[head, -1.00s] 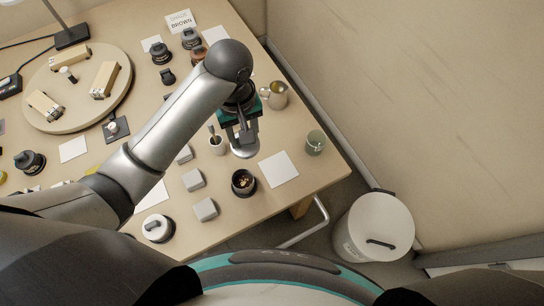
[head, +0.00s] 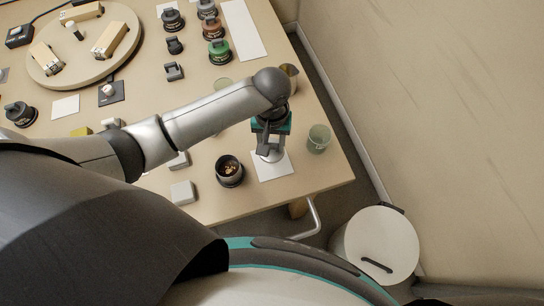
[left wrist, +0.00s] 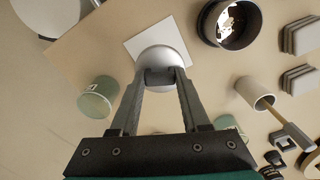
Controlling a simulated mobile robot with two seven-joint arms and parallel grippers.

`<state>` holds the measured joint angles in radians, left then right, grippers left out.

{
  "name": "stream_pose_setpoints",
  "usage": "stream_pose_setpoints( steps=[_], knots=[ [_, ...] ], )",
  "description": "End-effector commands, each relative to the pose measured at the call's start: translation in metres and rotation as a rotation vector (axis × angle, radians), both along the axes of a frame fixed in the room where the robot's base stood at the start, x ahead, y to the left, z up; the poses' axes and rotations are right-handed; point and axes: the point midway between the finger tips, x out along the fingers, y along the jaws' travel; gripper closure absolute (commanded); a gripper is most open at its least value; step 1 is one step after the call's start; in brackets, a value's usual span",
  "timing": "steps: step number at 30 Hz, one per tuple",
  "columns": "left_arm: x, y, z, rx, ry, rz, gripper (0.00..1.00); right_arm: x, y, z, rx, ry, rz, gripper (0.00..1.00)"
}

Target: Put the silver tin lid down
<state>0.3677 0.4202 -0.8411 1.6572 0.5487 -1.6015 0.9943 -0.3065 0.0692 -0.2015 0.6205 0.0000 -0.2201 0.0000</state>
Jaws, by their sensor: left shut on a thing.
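The silver tin lid (head: 271,155) is a round, shiny dome held in my left gripper (head: 267,145). The lid also shows in the left wrist view (left wrist: 163,57), where the two fingers (left wrist: 161,76) are closed on its dark knob. It is over the white square card (head: 276,170) near the table's front right corner, covering part of it. The card shows beyond the lid in the left wrist view (left wrist: 140,45). I cannot tell whether the lid touches the card. An open dark tin (head: 229,178) with golden bits inside stands left of the card. My right gripper is out of view.
A green glass (head: 318,138) stands just right of the card. Pale blocks (head: 182,192) lie left of the dark tin. A tan mug (head: 290,77) is partly behind my arm. A white bin (head: 385,240) stands on the floor past the table edge.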

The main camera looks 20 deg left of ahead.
Motion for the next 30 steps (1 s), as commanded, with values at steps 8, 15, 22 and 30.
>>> stream_pose_setpoints(
  steps=[8,15,22,30],
  knots=[
    [0.001,0.000,-0.036,0.000,-0.001,0.001,1.00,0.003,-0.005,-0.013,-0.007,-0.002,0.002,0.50],
    [0.000,0.000,-0.071,0.000,0.000,0.000,1.00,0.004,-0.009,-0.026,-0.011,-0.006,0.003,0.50],
    [0.001,0.000,-0.077,-0.001,-0.003,0.000,1.00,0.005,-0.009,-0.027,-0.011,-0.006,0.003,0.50],
    [0.000,0.000,-0.080,0.000,-0.001,0.001,0.53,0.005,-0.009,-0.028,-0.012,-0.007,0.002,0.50]
  ],
)
